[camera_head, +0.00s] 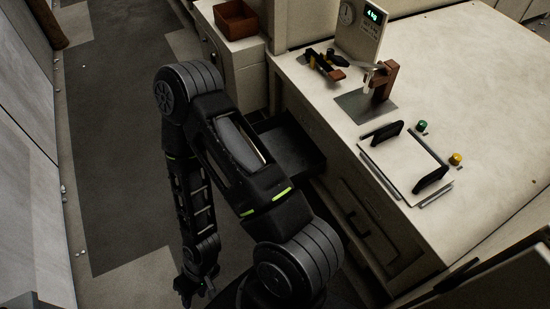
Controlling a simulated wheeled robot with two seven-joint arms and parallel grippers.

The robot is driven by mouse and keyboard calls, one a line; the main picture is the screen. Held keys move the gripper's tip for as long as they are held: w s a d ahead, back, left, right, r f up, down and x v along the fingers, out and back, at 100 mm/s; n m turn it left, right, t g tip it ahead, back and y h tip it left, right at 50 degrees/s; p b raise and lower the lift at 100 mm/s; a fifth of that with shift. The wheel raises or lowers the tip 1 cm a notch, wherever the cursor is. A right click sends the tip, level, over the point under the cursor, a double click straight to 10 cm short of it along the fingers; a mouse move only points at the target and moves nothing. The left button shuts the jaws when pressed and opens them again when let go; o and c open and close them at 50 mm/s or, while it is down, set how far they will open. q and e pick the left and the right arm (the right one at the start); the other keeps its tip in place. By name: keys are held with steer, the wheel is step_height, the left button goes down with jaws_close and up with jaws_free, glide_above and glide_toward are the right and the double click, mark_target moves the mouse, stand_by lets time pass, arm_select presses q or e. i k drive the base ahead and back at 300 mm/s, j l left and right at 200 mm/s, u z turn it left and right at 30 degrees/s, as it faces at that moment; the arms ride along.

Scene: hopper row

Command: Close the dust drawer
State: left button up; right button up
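The dust drawer (294,150) is a dark, open-topped drawer pulled out from the front of the pale cabinet under the counter.
The counter (485,75) carries a scale with a green display (360,30), a brown stand (382,80), a white panel with black handles (405,165), and green and yellow buttons. A brown bin (236,20) stands at the back. A closed drawer (368,228) sits nearer. Floor at left is open.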

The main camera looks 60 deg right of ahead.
mark_target(294, 152)
steer(key=z, duration=1.75)
